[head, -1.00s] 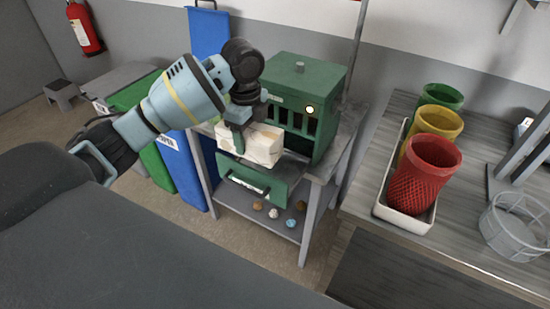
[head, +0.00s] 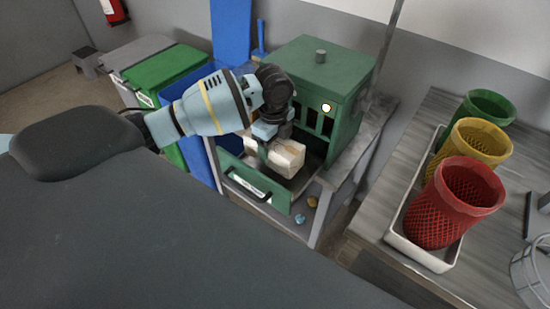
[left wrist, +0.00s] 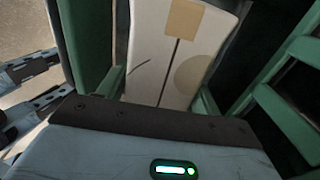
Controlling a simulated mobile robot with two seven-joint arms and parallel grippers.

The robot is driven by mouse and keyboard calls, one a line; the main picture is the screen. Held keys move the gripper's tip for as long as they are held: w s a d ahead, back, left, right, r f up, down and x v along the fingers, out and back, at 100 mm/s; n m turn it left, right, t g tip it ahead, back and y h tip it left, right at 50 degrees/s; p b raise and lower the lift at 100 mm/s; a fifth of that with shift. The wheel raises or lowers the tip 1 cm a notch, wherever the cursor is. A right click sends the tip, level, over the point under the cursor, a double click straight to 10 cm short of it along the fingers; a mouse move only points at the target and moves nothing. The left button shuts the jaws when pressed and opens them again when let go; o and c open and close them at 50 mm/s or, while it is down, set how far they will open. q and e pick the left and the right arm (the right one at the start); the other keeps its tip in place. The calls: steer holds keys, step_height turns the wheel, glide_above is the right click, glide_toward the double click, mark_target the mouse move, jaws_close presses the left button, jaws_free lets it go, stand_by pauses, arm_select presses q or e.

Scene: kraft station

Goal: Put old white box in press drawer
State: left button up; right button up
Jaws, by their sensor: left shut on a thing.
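The old white box (head: 287,157) is a scuffed white block with tan patches. My left gripper (head: 268,150) is shut on it and holds it over the pulled-out drawer (head: 255,188) of the green press (head: 318,75). In the left wrist view the box (left wrist: 172,55) fills the middle, with green drawer walls close on both sides; I cannot tell whether it touches the drawer floor. The gripper's fingertips are largely hidden by the box and the wrist. My right gripper is not in view.
The press stands on a grey metal table (head: 368,135). Small crumpled balls (head: 300,219) lie on its lower shelf. Green and blue bins (head: 165,75) stand to the left. At right, a white tray (head: 428,258) holds red, yellow and green mesh baskets on a bench.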

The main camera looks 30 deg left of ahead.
arm_select(q)
steer(key=shift+f, duration=2.55)
steer(key=shift+f, duration=0.2)
steer(key=o, duration=1)
step_height(320, 180, up, 12)
steer(key=shift+r+p, duration=0.2)
steer(key=shift+p, duration=0.1)
